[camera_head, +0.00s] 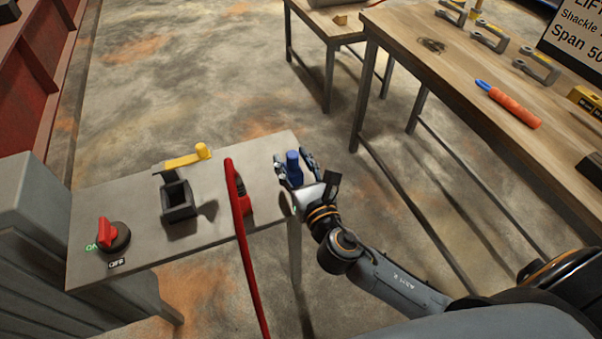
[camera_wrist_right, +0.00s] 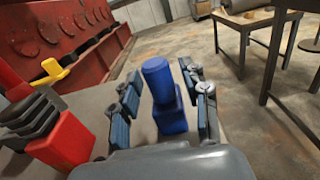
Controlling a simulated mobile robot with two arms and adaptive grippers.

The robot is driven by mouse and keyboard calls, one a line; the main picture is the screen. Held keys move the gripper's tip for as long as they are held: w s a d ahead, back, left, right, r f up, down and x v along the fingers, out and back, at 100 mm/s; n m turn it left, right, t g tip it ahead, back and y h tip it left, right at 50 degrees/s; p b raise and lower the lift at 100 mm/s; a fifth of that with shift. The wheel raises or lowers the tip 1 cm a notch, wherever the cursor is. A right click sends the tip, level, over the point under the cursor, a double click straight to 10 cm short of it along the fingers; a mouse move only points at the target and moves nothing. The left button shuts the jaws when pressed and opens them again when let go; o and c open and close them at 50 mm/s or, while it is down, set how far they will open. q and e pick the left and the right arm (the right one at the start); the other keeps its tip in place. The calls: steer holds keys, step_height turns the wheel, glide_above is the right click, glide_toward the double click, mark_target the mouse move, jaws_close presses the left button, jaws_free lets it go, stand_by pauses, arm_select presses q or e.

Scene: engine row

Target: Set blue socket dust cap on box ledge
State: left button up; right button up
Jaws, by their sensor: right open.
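The blue socket dust cap (camera_head: 293,166) stands upright near the right end of the grey ledge (camera_head: 140,215). In the right wrist view the blue cap (camera_wrist_right: 160,82) has a round top above a squarer lower part. My right gripper (camera_head: 296,170) is open, with its fingers on either side of the cap. In the right wrist view a gap shows between the cap and the left finger; the right finger (camera_wrist_right: 205,110) is closer to it. I cannot tell whether it touches. My left gripper is not in view.
A red cable with a red plug (camera_head: 242,200) crosses the ledge left of my gripper. Further left are a black socket (camera_head: 177,198), a yellow lever (camera_head: 190,158) and a red rotary switch (camera_head: 108,235). Wooden tables (camera_head: 450,70) stand at the right and back.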

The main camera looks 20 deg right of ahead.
steer(key=s+b, duration=0.2)
steer(key=s, duration=1)
steer(key=shift+d, duration=0.25)
